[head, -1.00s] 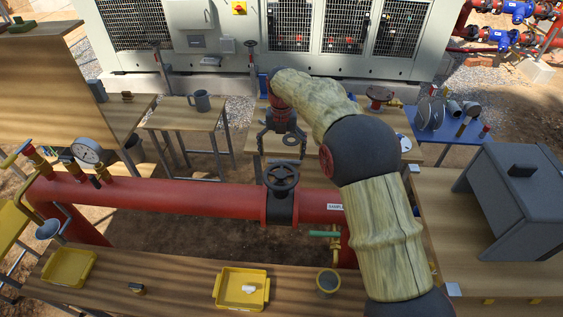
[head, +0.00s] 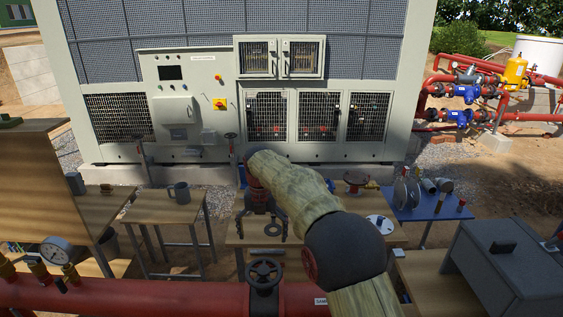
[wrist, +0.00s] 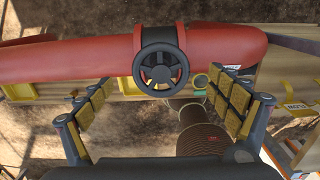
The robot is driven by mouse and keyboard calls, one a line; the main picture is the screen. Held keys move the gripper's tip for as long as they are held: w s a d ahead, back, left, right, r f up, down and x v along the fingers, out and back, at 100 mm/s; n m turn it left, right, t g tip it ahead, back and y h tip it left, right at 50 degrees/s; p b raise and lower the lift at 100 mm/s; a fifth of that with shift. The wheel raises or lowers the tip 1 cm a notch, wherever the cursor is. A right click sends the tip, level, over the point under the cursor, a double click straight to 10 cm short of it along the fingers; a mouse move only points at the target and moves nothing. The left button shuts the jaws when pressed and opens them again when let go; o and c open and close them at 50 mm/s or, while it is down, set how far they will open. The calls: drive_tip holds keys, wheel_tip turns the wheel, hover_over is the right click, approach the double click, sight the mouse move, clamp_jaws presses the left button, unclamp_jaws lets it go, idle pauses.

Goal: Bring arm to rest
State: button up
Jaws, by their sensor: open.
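My gripper (head: 262,225) hangs at the end of my arm in the head view, pointing down above the middle wooden table. Its two fingers are spread and nothing is between them. In the wrist view my gripper (wrist: 165,118) shows both padded fingers wide apart, with a black handwheel (wrist: 161,69) on a red pipe (wrist: 70,58) seen beyond them. The same handwheel (head: 264,274) and red pipe (head: 130,297) cross the bottom of the head view, nearer than the gripper. The arm is raised and bent, with a tan sleeve over its links.
A grey mug (head: 180,193) stands on a small wooden table (head: 160,208) to the left. A blue table (head: 430,207) with metal parts stands at right. A grey box (head: 500,265) is at the lower right. The chiller cabinet (head: 200,120) stands behind.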

sight(269, 270)
drive_tip(key=f+m, duration=0.1)
drive_tip(key=m, duration=0.2)
drive_tip(key=s+f+m, duration=0.1)
drive_tip(key=m, duration=0.2)
drive_tip(key=f+m, duration=0.1)
drive_tip(key=m, duration=0.2)
drive_tip(key=shift+s+d+f, duration=0.15)
drive_tip(key=shift+d+f, duration=0.1)
drive_tip(key=shift+f, duration=0.15)
drive_tip(key=s+m, duration=0.1)
drive_tip(key=d+m, duration=0.1)
drive_tip(key=m, duration=0.1)
drive_tip(key=s+f+m, duration=0.1)
drive_tip(key=shift+s+d+m, duration=0.25)
drive_tip(key=shift+s+m, duration=0.1)
drive_tip(key=shift+m, duration=0.05)
drive_tip(key=s+d+f+m+t+b, duration=0.2)
drive_tip(key=s+d+m+b, duration=0.8)
drive_tip(key=s, duration=0.7)
drive_tip(key=s+d+f+m+t+b, duration=0.3)
drive_tip(key=s+d+m+b, duration=0.7)
drive_tip(key=s+d, duration=0.6)
drive_tip(key=shift+s+d+m+t, duration=0.25)
drive_tip(key=shift+s+m+t, duration=0.05)
drive_tip(key=shift+s+m, duration=1)
